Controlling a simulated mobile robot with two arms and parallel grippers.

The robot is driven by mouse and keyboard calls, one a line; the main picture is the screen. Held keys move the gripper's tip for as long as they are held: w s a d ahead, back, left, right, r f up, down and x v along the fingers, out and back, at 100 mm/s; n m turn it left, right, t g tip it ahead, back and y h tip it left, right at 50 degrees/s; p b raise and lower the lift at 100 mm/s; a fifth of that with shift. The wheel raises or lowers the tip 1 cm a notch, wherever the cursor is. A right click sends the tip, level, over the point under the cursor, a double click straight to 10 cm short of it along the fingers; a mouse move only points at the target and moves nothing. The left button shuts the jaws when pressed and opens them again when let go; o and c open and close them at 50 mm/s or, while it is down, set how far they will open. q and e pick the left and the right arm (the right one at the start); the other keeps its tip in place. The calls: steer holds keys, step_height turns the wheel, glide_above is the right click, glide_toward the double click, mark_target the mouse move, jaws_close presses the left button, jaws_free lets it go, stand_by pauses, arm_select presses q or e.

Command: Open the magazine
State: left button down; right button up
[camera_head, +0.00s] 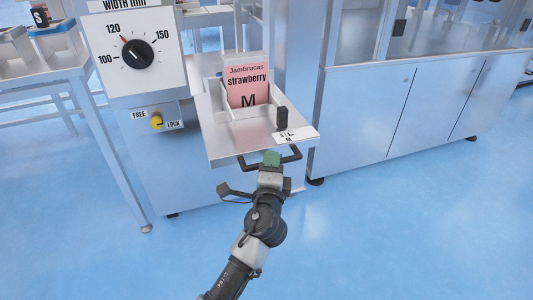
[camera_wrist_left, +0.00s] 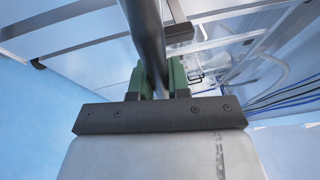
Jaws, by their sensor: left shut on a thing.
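The magazine (camera_head: 228,138) is a metal drawer-like tray. It sticks out from the front of the machine in the head view, with its inside visible from above. A pink pack (camera_head: 246,83) labelled "Jambrucas strawberry M" stands upright in it between low dividers. A black bar handle (camera_head: 291,157) runs along the tray's front. My left gripper (camera_head: 271,160) is shut on this handle near its middle. In the left wrist view the green fingers (camera_wrist_left: 158,82) close around the dark handle bar (camera_wrist_left: 143,30). My right gripper is in neither view.
A panel with a width dial (camera_head: 138,53) and a yellow FREE/LOCK knob (camera_head: 157,122) are left of the magazine. A black block (camera_head: 282,118) stands at the tray's front right. Metal cabinets (camera_head: 430,100) stand right. The blue floor in front is clear.

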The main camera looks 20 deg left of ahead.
arm_select(q)
steer(key=shift+s+d, duration=0.6)
steer(key=shift+s, duration=0.3)
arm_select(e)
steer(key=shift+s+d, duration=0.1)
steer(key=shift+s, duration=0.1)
arm_select(q)
steer(key=c, duration=1.1)
jaws_free()
steer(key=v, duration=1.1)
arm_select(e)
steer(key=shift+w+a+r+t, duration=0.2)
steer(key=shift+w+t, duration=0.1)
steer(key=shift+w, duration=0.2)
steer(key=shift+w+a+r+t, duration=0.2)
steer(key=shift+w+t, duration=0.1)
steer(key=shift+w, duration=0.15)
